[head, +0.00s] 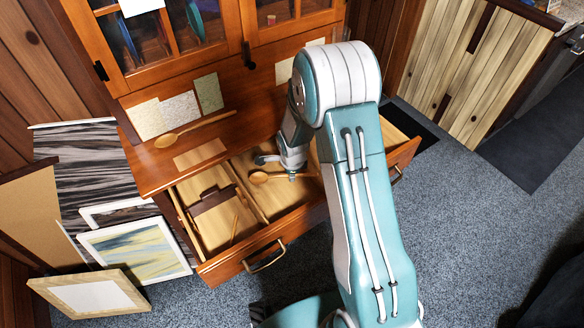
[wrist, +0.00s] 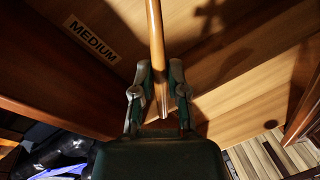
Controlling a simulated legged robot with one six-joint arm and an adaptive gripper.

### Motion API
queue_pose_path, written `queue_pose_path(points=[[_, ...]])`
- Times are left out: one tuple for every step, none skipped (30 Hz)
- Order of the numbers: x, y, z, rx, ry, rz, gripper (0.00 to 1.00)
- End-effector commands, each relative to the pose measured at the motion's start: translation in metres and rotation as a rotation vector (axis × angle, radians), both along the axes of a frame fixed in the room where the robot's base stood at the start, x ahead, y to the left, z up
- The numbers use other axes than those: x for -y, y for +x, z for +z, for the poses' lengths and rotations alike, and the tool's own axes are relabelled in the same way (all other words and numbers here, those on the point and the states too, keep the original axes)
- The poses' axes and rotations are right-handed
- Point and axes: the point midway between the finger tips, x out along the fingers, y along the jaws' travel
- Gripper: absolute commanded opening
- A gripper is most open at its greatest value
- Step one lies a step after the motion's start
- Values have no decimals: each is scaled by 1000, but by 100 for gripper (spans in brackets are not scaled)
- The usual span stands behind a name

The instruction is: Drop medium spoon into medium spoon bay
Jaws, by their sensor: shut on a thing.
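A wooden spoon, by the task the medium spoon (head: 259,177), is held level in the drawer area, its bowl to the left of my gripper (head: 291,174). In the wrist view the fingers (wrist: 160,98) are shut on the spoon's handle (wrist: 155,35); its bowl is out of that view. The bay (wrist: 215,70) beneath has a wooden floor with a "MEDIUM" label (wrist: 92,37) beside the handle. A shadow falls on the bay floor. I cannot tell whether the spoon touches the floor.
A larger wooden spoon (head: 166,141) lies on the cabinet ledge. Framed pictures (head: 135,250) lean at left.

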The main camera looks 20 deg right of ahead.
Motion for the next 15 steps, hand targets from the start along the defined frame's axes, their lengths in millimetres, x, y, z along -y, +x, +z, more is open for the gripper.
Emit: queue_pose_path(points=[[0,0,-6,-2,-1,1,0],[0,0,-9,-2,-1,0,0],[0,0,-13,-2,0,0,0],[0,-1,-16,-2,0,0,0],[0,0,-19,-2,0,0,0],[0,0,-23,-2,0,0,0],[0,0,-26,-2,0,0,0],[0,0,-30,-2,0,0,0],[0,0,-33,-1,0,0,0],[0,-1,-37,-2,0,0,0],[0,-1,-40,-3,1,0,0],[0,-1,-44,-3,1,0,0],[0,-1,-46,-2,0,0,0],[0,0,-49,-1,0,0,0],[0,0,-52,-1,-1,0,0]])
